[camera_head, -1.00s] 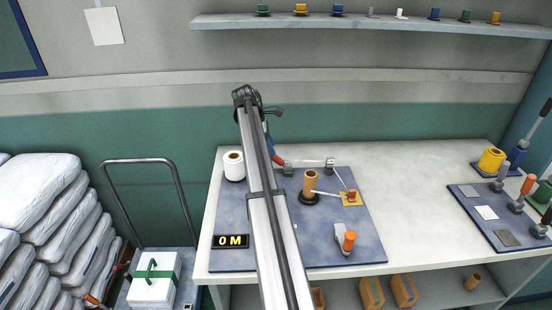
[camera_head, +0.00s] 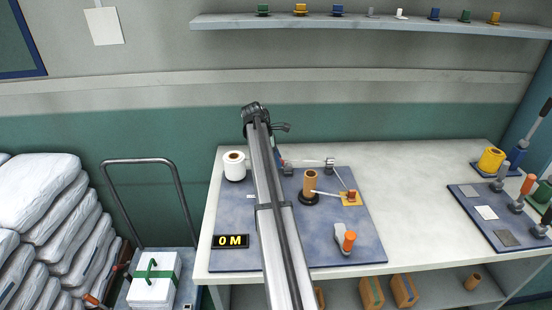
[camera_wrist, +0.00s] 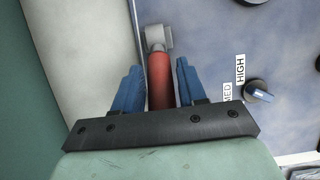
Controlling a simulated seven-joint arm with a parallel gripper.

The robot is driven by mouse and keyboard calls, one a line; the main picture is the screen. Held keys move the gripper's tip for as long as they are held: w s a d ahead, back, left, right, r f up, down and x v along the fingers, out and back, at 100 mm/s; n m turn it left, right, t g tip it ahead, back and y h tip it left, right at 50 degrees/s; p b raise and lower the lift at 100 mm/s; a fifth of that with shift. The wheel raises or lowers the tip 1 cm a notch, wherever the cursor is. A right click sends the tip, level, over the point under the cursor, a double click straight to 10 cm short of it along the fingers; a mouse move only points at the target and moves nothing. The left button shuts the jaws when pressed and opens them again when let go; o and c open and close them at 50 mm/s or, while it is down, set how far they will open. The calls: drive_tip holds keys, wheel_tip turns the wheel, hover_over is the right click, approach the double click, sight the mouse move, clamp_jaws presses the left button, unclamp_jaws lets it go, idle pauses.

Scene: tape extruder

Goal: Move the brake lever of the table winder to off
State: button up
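The wrist view shows a lever with a red handle (camera_wrist: 160,80) and a grey metal end, at the edge of the blue winder board (camera_wrist: 205,45). My gripper (camera_wrist: 159,67) has its two blue fingers apart, one on each side of the red handle, with narrow gaps showing. No label beside this lever is readable. In the head view my arm hides most of my gripper and this lever at the back of the winder board (camera_head: 225,205). A lever with an orange grip (camera_head: 349,239) stands at the board's front right.
A knob (camera_wrist: 259,93) by the labels MED and HIGH is right of my gripper. On the board stand a white roll (camera_head: 234,160), a brown core (camera_head: 310,183) and a display reading 0 M (camera_head: 230,241). Another lever panel (camera_head: 480,212) is at the right.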

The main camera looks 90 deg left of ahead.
clamp_jaws()
drive_tip(key=shift+w+r, duration=0.1)
idle(0.4)
drive_tip(key=w+g, duration=0.1)
drive_tip(key=g, duration=0.1)
drive_tip(key=w+r+g, duration=0.1)
drive_tip(key=g, duration=0.1)
drive_tip(key=shift+w+r, duration=0.1)
drive_tip(key=shift+w+r+g, duration=0.1)
drive_tip(key=shift+w+g, duration=0.55)
drive_tip(key=shift+g, duration=0.55)
drive_tip(key=shift+w+r+g, duration=0.1)
drive_tip(key=shift+w+g, duration=0.5)
drive_tip(key=shift+g, duration=0.6)
drive_tip(key=shift+o, duration=1.2)
unclamp_jaws()
drive_tip(key=shift+w+r, duration=0.1)
drive_tip(key=v, duration=1.3)
drive_tip(key=shift+w+r, duration=0.15)
drive_tip(key=shift+r, duration=0.05)
